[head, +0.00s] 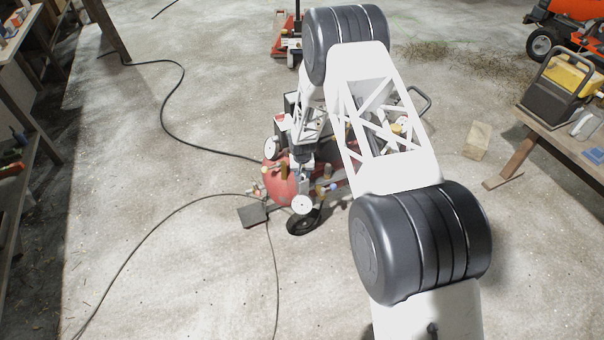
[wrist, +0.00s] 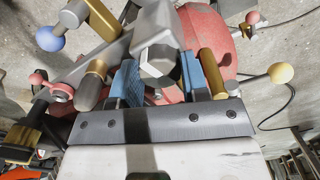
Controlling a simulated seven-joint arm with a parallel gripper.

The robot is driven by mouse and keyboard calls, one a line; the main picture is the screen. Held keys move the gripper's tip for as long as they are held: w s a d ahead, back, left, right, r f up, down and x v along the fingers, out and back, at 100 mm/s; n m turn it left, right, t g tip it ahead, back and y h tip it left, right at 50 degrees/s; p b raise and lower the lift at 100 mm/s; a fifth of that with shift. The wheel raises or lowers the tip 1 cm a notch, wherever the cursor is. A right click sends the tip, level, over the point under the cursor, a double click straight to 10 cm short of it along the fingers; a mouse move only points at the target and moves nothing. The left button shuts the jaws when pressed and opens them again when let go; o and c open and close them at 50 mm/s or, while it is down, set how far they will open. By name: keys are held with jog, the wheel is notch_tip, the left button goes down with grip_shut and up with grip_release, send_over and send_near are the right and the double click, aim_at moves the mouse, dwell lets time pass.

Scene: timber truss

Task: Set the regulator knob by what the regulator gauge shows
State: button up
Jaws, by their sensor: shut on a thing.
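In the wrist view, my gripper (wrist: 158,78) is shut on a grey, many-sided knob (wrist: 158,52), with a blue pad on each side of it. The knob looks like the regulator knob, but I see no label. In the head view, two white round gauges show on the red compressor: an upper one (head: 271,149) and a lower one (head: 302,204). I cannot tell which is the regulator gauge, and their readings are too small to make out. No gauge face is clear in the wrist view. My arm covers part of the compressor in the head view.
The red tank (wrist: 212,35) lies behind the knob. A brass cylinder (wrist: 212,73), a yellow-ball lever (wrist: 280,73), a blue-ball lever (wrist: 49,38) and a dark-ended brass fitting (wrist: 90,87) crowd around the gripper. Hoses (head: 177,100) cross the otherwise mostly open floor.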

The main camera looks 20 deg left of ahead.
jog(key=shift+m, duration=1.3)
jog(key=o, duration=0.9)
jog(key=shift+r, duration=0.2)
jog(key=shift+r, duration=3.75)
